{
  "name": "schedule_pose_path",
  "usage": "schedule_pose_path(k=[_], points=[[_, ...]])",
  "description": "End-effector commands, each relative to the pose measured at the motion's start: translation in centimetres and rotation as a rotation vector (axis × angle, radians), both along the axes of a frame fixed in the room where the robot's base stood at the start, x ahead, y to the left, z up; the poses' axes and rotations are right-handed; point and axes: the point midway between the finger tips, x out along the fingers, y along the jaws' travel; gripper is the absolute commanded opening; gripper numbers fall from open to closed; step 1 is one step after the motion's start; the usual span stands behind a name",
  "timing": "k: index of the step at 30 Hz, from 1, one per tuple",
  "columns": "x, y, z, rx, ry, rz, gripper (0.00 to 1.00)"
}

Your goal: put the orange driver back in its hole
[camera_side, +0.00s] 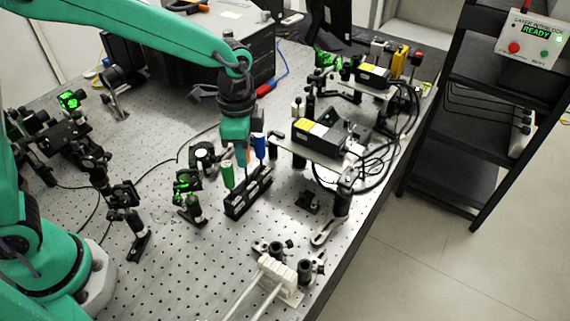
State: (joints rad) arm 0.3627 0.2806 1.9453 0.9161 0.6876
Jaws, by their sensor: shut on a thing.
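The black driver rack (248,193) stands on the perforated bench near the middle of the picture. A green-handled driver (228,174) is upright at its left end, and a blue-handled driver (260,146) is upright toward its right end. My gripper (241,138) points down above the rack, between and slightly above these two. It is shut on the orange driver (256,125), of which only a little orange shows beside the jaws; the jaws hide most of the handle. Whether its tip is inside the hole or only above it, I cannot tell.
Mounted optics (189,190) stand close left of the rack. A raised plate with a yellow-labelled laser box (318,138) and black cables is close on the right. A white fixture (280,280) sits in front. Bare bench (190,265) lies front left.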

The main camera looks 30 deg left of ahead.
Motion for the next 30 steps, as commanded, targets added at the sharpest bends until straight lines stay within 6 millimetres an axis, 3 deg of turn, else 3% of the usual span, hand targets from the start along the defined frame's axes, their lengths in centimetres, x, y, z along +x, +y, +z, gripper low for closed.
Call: schedule_pose_path(k=[30], points=[[0.0, 0.0, -1.8, 0.0, 0.0, 0.0, 0.0]])
